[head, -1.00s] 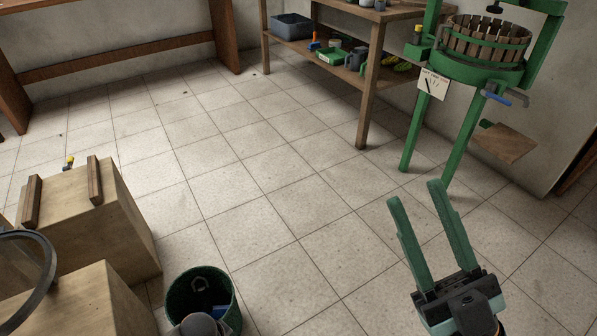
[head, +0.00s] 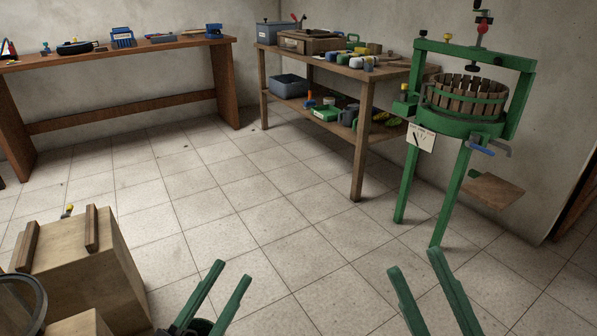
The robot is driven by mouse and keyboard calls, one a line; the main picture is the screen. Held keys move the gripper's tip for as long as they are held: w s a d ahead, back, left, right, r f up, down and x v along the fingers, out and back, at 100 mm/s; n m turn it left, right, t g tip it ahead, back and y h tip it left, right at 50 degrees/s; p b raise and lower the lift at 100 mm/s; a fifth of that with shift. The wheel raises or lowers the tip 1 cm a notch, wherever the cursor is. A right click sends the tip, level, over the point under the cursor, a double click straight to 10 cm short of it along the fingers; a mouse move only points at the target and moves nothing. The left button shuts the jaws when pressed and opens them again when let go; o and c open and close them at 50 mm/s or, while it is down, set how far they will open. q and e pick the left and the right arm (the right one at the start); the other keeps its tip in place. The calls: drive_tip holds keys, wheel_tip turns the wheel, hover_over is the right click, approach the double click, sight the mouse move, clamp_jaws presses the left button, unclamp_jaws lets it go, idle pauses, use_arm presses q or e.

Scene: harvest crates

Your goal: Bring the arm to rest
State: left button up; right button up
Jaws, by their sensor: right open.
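My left gripper (head: 233,270) is at the bottom, left of centre, with its two green fingers apart and nothing between them. My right gripper (head: 412,260) is at the bottom right, its green fingers apart and empty. Both point up and away over the tiled floor and touch nothing I can see. The lower parts of both are cut off by the bottom edge.
Wooden crates (head: 72,262) stand at the lower left. A green fruit press (head: 455,125) stands on the right, beside a two-level wooden table (head: 362,130). A long bench (head: 120,55) is at the back left. The tiled floor (head: 270,215) between is clear.

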use_arm(q)
drive_tip(key=s+a+r+m+t+h+p, duration=0.25)
drive_tip(key=s+r, duration=0.35)
drive_tip(key=r, duration=0.4)
drive_tip(key=w+a+f+n+g+y+p, duration=0.3)
drive_tip(key=w+f+n+g+y+p, duration=0.35)
drive_tip(key=p, duration=0.85)
use_arm(e)
drive_tip(key=w+d+f+m+g+h, duration=0.3)
drive_tip(key=w+f+m+g+h, duration=0.2)
drive_tip(key=w+f+m+h, duration=0.4)
use_arm(q)
drive_tip(key=s+a+f+n+g+y+p, duration=0.1)
drive_tip(key=s+f+n+g+y+p, duration=0.2)
drive_tip(key=s+f+g+y+p, duration=0.2)
drive_tip(key=s+f+g+p, duration=0.1)
drive_tip(key=s+f+p, duration=0.2)
drive_tip(key=f+p, duration=0.2)
drive_tip(key=shift+s+a+f+p, duration=0.15)
drive_tip(key=shift+s+f+p, duration=0.25)
drive_tip(key=shift+p, duration=0.85)
use_arm(e)
drive_tip(key=s+d+f+m+g+h, duration=0.1)
drive_tip(key=s+f+g+h, duration=0.3)
drive_tip(key=s+f+g, duration=0.3)
drive_tip(key=s, duration=0.3)
drive_tip(key=shift+s+d+f, duration=0.2)
drive_tip(key=shift+s, duration=0.1)
use_arm(q)
drive_tip(key=shift+w, duration=0.1)
